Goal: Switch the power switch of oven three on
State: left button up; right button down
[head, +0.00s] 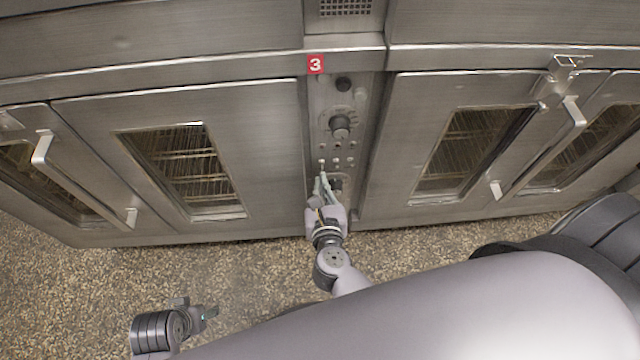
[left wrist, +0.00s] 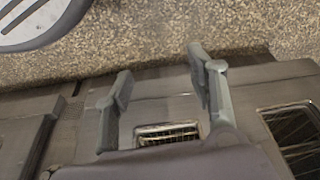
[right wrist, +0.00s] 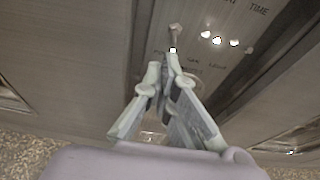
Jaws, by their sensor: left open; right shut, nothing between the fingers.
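Oven three has a red number 3 label (head: 316,64) above its narrow control panel (head: 322,110). A small toggle switch (right wrist: 175,36) sits on the panel in the right wrist view, just beyond the fingertips. I cannot read its label well enough to tell whether it is the power switch, nor its position. My right gripper (head: 321,178) is shut and empty at the lower panel; it also shows in the right wrist view (right wrist: 166,62). Contact with the switch cannot be told. My left gripper (head: 208,312) is open and empty, low over the floor, away from the panel.
Oven doors with windows flank the panel, the left door (head: 270,130) and the right door (head: 390,150). A large knob (head: 340,124) and a dark round knob (head: 343,84) are higher on the panel. Door handles (head: 85,185) stick out. The speckled floor (head: 80,270) is clear.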

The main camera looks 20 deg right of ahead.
pick_arm(q)
jog(key=shift+s+a+f, duration=0.1)
jog(key=shift+a+f, duration=0.05)
jog(key=shift+f, duration=0.35)
pick_arm(e)
jog(key=shift+r, duration=0.1)
